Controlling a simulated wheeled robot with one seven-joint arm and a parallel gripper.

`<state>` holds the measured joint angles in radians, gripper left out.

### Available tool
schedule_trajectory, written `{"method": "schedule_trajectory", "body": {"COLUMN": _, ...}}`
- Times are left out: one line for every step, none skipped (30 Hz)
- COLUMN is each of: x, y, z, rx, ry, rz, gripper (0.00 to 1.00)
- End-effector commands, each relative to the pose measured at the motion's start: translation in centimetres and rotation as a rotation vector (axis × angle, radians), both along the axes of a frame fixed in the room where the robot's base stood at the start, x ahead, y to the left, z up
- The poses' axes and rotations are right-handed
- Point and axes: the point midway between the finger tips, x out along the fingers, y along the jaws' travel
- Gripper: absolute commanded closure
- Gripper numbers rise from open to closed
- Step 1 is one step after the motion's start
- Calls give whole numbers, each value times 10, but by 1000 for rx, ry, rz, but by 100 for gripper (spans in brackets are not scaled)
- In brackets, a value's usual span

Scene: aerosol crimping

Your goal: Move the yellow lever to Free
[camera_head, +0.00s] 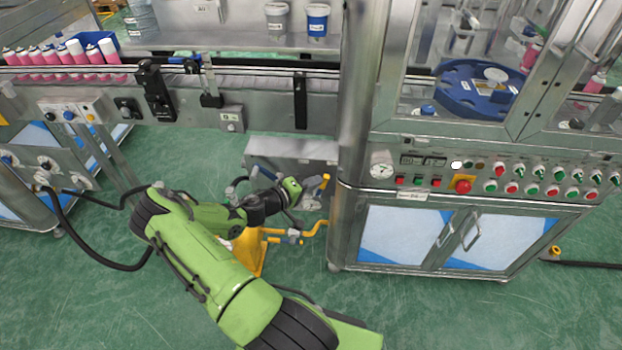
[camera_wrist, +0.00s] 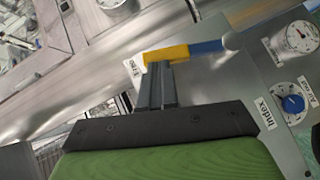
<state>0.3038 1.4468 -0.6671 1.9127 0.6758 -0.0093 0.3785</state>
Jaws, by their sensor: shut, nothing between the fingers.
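The yellow lever (camera_wrist: 166,53) shows in the wrist view, with a yellow end at the left and a blue stretch of its arm running right to a grey pivot. My gripper (camera_wrist: 158,70) is shut and empty. Its fingertips are right at the near side of the yellow end; I cannot tell if they touch. A label partly hidden by the fingers, apparently "Free" (camera_wrist: 132,67), is just left of the yellow end. An "Index" label (camera_wrist: 265,112) is at the lower right. In the head view my wrist is at a low grey unit, and the fingers are too small to make out.
The steel cabinet (camera_head: 400,236) stands close to the right. Green floor is open in front.

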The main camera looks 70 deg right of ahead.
Motion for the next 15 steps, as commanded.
{"method": "schedule_trajectory", "body": {"x": -3, "y": 0, "z": 3, "rx": 9, "ry": -34, "rz": -3, "gripper": 100}}
{"method": "schedule_trajectory", "body": {"x": -4, "y": -1, "z": 3, "rx": 13, "ry": -54, "rz": -3, "gripper": 100}}
{"method": "schedule_trajectory", "body": {"x": -6, "y": -1, "z": 3, "rx": 17, "ry": -77, "rz": -3, "gripper": 100}}
{"method": "schedule_trajectory", "body": {"x": -7, "y": -1, "z": 3, "rx": 20, "ry": -94, "rz": -2, "gripper": 100}}
{"method": "schedule_trajectory", "body": {"x": -8, "y": -2, "z": 2, "rx": 25, "ry": -110, "rz": -2, "gripper": 100}}
{"method": "schedule_trajectory", "body": {"x": -10, "y": -2, "z": 2, "rx": 29, "ry": -129, "rz": -3, "gripper": 100}}
{"method": "schedule_trajectory", "body": {"x": -11, "y": -2, "z": 2, "rx": 32, "ry": -143, "rz": -3, "gripper": 100}}
{"method": "schedule_trajectory", "body": {"x": -12, "y": -2, "z": 1, "rx": 35, "ry": -154, "rz": -2, "gripper": 100}}
{"method": "schedule_trajectory", "body": {"x": -13, "y": -3, "z": 1, "rx": 38, "ry": -168, "rz": -2, "gripper": 100}}
{"method": "schedule_trajectory", "body": {"x": -14, "y": -3, "z": 1, "rx": 40, "ry": -178, "rz": -2, "gripper": 100}}
{"method": "schedule_trajectory", "body": {"x": -14, "y": -3, "z": 0, "rx": 42, "ry": -188, "rz": -1, "gripper": 100}}
{"method": "schedule_trajectory", "body": {"x": -15, "y": -3, "z": 0, "rx": 46, "ry": -198, "rz": -2, "gripper": 100}}
{"method": "schedule_trajectory", "body": {"x": -16, "y": -3, "z": 0, "rx": 47, "ry": -205, "rz": -1, "gripper": 100}}
{"method": "schedule_trajectory", "body": {"x": -16, "y": -3, "z": 0, "rx": 48, "ry": -210, "rz": -1, "gripper": 100}}
{"method": "schedule_trajectory", "body": {"x": -17, "y": -4, "z": -1, "rx": 49, "ry": -216, "rz": 0, "gripper": 100}}
